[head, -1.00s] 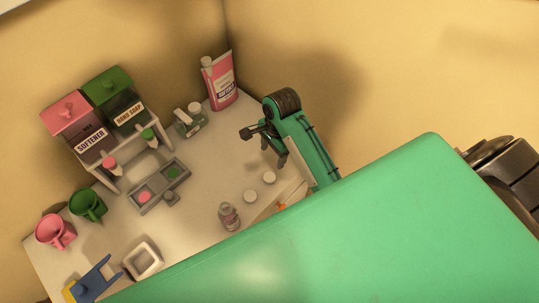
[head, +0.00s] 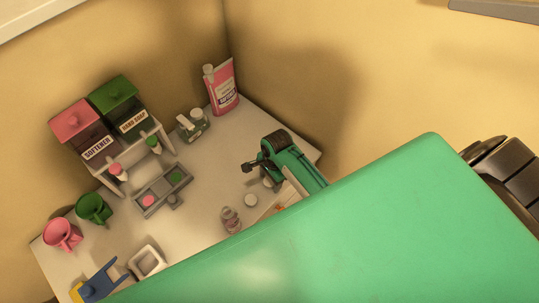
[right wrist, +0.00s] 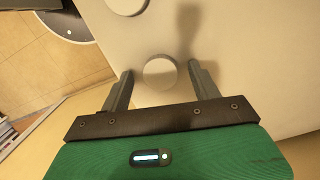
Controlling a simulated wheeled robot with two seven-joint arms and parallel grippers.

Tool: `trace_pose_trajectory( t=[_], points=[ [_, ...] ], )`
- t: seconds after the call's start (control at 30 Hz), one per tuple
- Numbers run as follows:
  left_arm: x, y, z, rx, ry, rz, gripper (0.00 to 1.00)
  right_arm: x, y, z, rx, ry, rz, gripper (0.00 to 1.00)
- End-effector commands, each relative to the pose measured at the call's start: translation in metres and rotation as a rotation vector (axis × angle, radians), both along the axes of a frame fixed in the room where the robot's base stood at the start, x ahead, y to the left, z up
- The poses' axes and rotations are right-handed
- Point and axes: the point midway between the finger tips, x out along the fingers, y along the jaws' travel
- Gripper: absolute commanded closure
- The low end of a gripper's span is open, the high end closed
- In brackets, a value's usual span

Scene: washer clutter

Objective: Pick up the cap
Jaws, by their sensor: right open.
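Two round white caps lie flat on the white table. One cap (head: 250,200) is left of and in front of the other cap (head: 268,182), which is partly hidden by my right arm. My right gripper (head: 250,167) is open and empty above the table near them. In the right wrist view a white cap (right wrist: 160,74) shows between the two open fingers (right wrist: 160,88), touching neither. A second round white piece (right wrist: 127,5) is cut off at the top edge. My left gripper is not in view.
A clear bottle (head: 231,220) stands near the caps. A grey tray (head: 150,208), dispenser stand (head: 138,150), green mug (head: 93,208), pink mug (head: 62,235), square white dish (head: 147,262) and pink pouch (head: 221,88) occupy the table. My green body hides the near part.

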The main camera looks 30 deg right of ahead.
Motion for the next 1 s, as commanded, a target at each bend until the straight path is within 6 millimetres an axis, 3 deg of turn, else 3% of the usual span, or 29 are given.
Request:
trace_pose_trajectory(
  t=[0.2, 0.43, 0.77, 1.0],
  points=[
    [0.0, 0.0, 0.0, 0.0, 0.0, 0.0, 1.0, 0.0, 0.0, -0.001, 0.0, 0.0, 0.0, 0.39],
    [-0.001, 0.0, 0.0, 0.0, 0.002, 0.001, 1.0, 0.0, 0.0, 0.0, 0.0, 0.0, 0.0, 0.84],
    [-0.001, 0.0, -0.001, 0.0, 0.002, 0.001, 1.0, 0.0, 0.0, 0.001, 0.0, -0.001, 0.0, 0.84],
    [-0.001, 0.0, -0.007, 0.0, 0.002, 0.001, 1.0, 0.001, 0.0, 0.018, 0.001, -0.004, 0.001, 0.84]
  ],
)
